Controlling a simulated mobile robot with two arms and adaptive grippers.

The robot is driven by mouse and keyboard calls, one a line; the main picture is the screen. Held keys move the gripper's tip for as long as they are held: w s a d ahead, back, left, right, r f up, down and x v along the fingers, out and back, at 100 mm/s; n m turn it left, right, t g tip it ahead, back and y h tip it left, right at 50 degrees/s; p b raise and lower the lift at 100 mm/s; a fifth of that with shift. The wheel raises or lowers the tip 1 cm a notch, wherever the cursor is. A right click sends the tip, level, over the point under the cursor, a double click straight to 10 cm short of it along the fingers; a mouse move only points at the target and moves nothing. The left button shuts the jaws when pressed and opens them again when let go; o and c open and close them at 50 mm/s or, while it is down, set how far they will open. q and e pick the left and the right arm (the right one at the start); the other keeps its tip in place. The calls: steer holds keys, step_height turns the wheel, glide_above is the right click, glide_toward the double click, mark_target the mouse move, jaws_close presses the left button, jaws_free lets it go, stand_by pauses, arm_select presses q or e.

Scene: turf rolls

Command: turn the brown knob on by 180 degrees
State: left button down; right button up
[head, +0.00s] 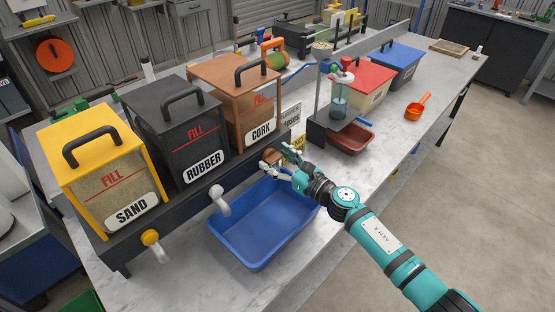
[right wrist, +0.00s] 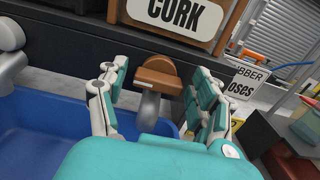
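The brown knob (right wrist: 160,74) sits on a grey spout below the cork bin (head: 244,103) in the right wrist view. In the head view the brown knob (head: 271,156) shows just past my right gripper's fingertips. My right gripper (right wrist: 158,92) is open, with one finger on each side of the knob and a gap visible on both sides. In the head view the right gripper (head: 284,165) reaches in from the lower right, above the blue tray's far right edge. My left gripper is not in view.
A yellow knob (head: 150,238) and a white knob (head: 219,199) sit below the sand bin (head: 100,170) and rubber bin (head: 178,132). A dispenser stand (head: 318,130) with a red tray (head: 351,139) stands to the right.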

steer(key=c, duration=0.9)
steer(key=m, duration=0.4)
steer(key=shift+w, duration=0.1)
steer(key=o, duration=1.2)
steer(key=shift+d, duration=0.1)
steer(key=shift+c, duration=0.2)
steer(key=v, duration=1.2)
